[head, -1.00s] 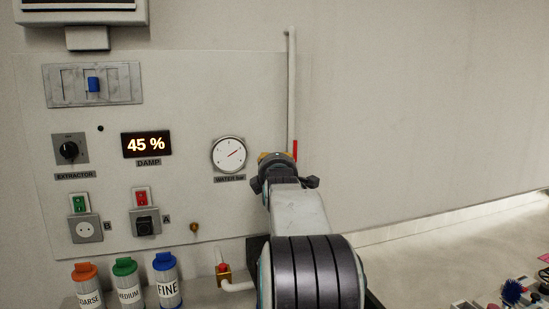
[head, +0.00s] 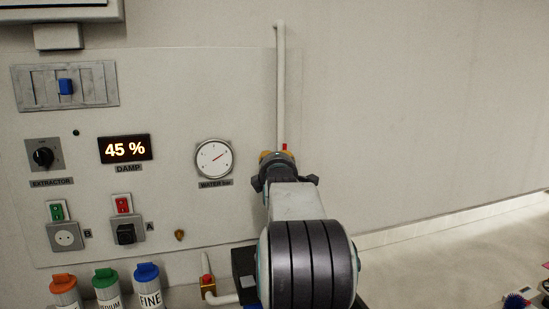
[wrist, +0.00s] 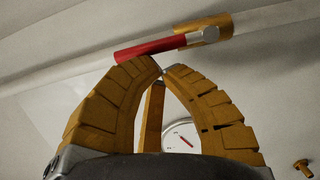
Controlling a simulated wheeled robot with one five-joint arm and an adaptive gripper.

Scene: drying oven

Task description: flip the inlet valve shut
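A valve with a red lever (wrist: 150,47) and a brass body (wrist: 203,32) sits on the white pipe (wrist: 265,18). The lever lies roughly along the pipe. In the head view only a small part of the red lever (head: 285,147) shows above my gripper (head: 277,155), beside the upright pipe (head: 280,85). In the wrist view my gripper's yellow fingers (wrist: 161,68) meet at their tips, just below the lever. They do not hold it. I cannot tell whether the tips touch the lever.
A panel left of the arm carries a water gauge (head: 213,158), a 45 % damp display (head: 125,148), switches and sockets. Several lidded containers (head: 149,290) and a red-topped brass fitting (head: 207,285) stand low in front. The wall right of the pipe is bare.

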